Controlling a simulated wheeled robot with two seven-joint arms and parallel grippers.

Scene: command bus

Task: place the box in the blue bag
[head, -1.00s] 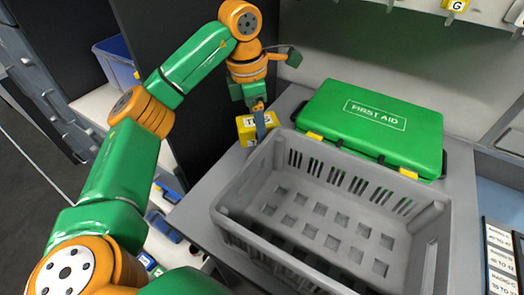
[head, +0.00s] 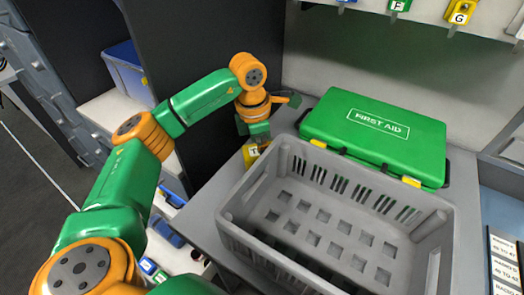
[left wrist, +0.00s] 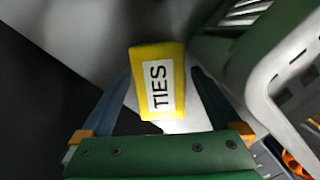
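The yellow box (head: 251,156) marked TIES is partly hidden by my left gripper in the head view. A blue open-topped container (head: 128,72), which seems to be the blue bag, stands on a pale shelf at the upper left, well apart from the gripper. My right gripper is not in view.
The grey crate (head: 236,240) fills the front of the grey counter. A green first aid case (head: 375,137) lies behind it. A dark panel (head: 205,50) stands between the counter and the blue container. Small blue items (head: 165,232) lie below on the left.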

